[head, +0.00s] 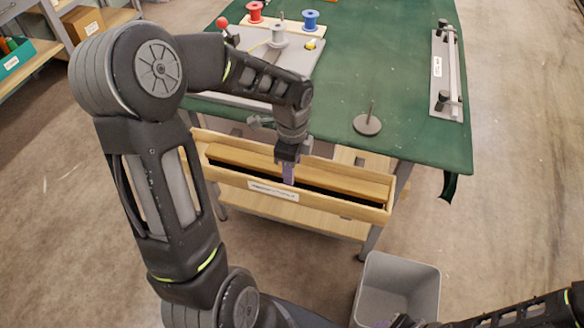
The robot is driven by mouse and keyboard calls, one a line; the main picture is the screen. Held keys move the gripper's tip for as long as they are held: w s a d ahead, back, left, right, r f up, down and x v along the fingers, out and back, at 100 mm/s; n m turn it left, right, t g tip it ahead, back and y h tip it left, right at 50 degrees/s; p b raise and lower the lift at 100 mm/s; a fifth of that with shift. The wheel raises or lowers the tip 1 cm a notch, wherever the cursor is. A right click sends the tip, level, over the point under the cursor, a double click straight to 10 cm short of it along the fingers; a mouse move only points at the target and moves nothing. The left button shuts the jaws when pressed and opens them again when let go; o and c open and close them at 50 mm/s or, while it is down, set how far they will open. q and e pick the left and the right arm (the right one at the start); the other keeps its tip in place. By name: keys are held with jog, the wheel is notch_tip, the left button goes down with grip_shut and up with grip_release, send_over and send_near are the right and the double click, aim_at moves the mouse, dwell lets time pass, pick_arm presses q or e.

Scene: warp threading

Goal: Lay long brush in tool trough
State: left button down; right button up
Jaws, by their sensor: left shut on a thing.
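The long brush (340,181), a wooden bar with a dark strip along its lower side, lies lengthwise along the tool trough (345,209). The trough is a light wooden box with a white label, at the front edge of the green table. My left gripper (289,174) points down at the middle of the brush and is shut on it, its purple fingertips in front of the bar. Whether the brush touches the trough floor is hidden. My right gripper (392,322) shows only in part at the bottom edge, low by the grey bin; its jaws are unclear.
The green table (400,90) carries red, grey and blue spools on a rack (275,28), a dark disc with a peg (367,123) and a metal bar fixture (447,75). A grey bin (397,280) stands on the floor below right. Shelves (40,50) stand at far left.

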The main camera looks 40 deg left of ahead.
pick_arm(q)
jog(key=shift+f, duration=0.1)
jog(key=c, duration=0.9)
grip_release()
jog(key=shift+o, duration=0.2)
jog(key=shift+r, duration=0.25)
notch_tip(320, 180, up, 12)
jog(key=p, duration=0.1)
jog(key=shift+f, duration=0.15)
